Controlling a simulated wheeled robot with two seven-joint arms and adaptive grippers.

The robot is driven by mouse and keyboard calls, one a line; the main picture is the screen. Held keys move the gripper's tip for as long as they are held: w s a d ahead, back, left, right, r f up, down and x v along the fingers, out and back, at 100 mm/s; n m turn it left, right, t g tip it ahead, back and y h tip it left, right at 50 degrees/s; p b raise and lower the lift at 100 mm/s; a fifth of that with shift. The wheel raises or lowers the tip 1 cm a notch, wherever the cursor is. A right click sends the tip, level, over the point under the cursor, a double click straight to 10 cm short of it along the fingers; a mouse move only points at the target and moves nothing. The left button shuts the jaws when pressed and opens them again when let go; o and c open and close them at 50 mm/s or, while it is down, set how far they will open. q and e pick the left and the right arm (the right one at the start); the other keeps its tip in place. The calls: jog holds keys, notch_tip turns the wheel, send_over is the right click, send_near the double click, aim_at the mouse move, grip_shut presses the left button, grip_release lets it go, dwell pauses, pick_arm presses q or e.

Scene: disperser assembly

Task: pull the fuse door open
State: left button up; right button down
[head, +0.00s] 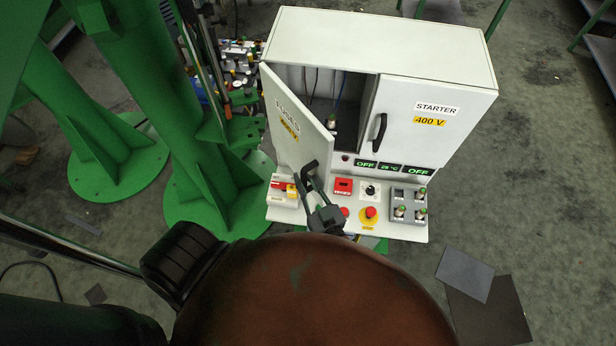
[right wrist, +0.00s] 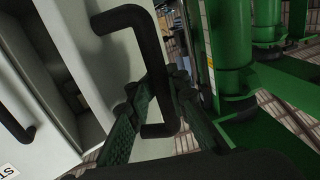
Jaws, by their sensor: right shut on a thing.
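The fuse door (head: 296,122), a white panel labelled FUSES, stands swung open on the left of the white cabinet (head: 440,52). Part of the dark inside (head: 319,97) shows behind it. My right gripper (head: 309,184) is at the door's black handle (head: 311,167), near its lower free edge. In the right wrist view, its two fingers (right wrist: 160,95) are around the bent black handle (right wrist: 154,62), shut on it. The exact contact is partly hidden. My left gripper is not in view.
The closed STARTER door (head: 425,140) has its own black handle (head: 379,132). The control panel (head: 384,226) below carries switches and red buttons. Green machine columns (head: 140,90) stand close to the left. Open floor (head: 540,160) lies to the right.

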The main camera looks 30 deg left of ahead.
jog(key=c, duration=2.2)
grip_release()
jog(key=shift+d+f, duration=0.1)
jog(key=shift+f, duration=0.1)
jog(key=shift+c, duration=0.2)
jog(key=o, duration=0.3)
jog(key=shift+s+d+r, duration=0.15)
jog(key=shift+r, duration=0.05)
jog(key=shift+o, duration=0.2)
jog(key=v, duration=0.7)
jog(key=shift+f, duration=0.1)
jog(key=shift+c, duration=0.2)
